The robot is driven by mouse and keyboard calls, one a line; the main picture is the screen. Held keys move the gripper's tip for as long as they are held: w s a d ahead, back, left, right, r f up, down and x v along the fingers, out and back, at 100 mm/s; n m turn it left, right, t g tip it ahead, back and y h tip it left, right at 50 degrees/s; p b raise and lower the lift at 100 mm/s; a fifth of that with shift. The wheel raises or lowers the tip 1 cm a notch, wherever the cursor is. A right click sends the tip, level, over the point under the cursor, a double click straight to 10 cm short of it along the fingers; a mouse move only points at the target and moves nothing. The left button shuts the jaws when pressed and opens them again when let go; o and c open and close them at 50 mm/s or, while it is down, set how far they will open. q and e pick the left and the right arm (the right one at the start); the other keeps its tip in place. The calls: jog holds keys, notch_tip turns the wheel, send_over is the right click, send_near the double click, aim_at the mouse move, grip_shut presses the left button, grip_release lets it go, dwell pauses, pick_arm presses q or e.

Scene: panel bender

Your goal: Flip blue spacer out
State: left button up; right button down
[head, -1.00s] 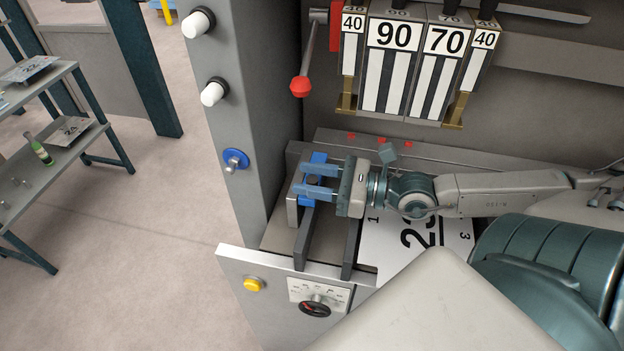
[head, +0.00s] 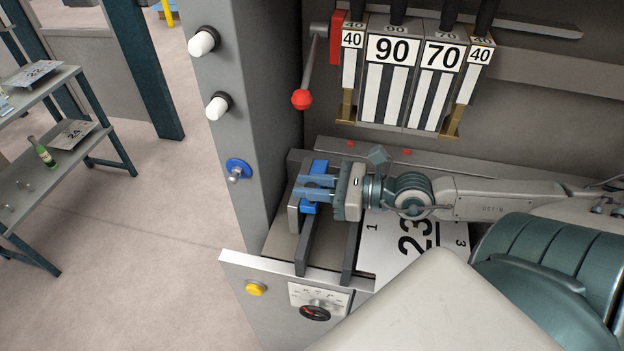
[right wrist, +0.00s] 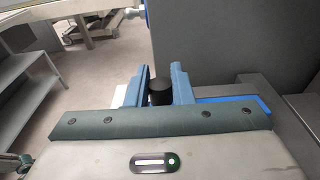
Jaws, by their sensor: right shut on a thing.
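The blue spacer (head: 318,168) is a flat blue strip lying between grey bars at the left end of the machine bed. It also shows in the right wrist view (right wrist: 238,103), right of my fingers. My right gripper (head: 309,187) reaches in from the right over the spacer, with its fingers pointing left. It is shut on the spacer's dark knob (right wrist: 160,92), which stands between the two blue-grey fingers in the right wrist view. The fingers hide the middle of the spacer. My left gripper is not in view.
Tool blocks marked 90 (head: 390,70) and 70 (head: 432,75) hang above the bed. A red-knobbed lever (head: 302,99) hangs left of them. A sheet marked 23 (head: 400,240) lies right of the bars. A shelf (head: 40,180) stands at far left, with clear floor between.

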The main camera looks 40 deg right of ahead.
jog(key=shift+w+a+r+g+h+p, duration=0.3)
jog(key=shift+g+h+p, duration=0.3)
jog(key=shift+p, duration=1.6)
jog(key=shift+w+a+r+g+h+p, duration=0.15)
jog(key=shift+w+r+g+h+p, duration=0.4)
jog(key=shift+p, duration=1.6)
jog(key=shift+s+a+f+g+p, duration=0.15)
jog(key=shift+f+g+p, duration=0.15)
jog(key=shift+g, duration=0.15)
jog(key=shift+w+a+f+g+h+p, duration=0.15)
jog(key=shift+w+f+g+h+p, duration=0.05)
jog(key=shift+g+h+p, duration=0.35)
jog(key=shift+f, duration=0.1)
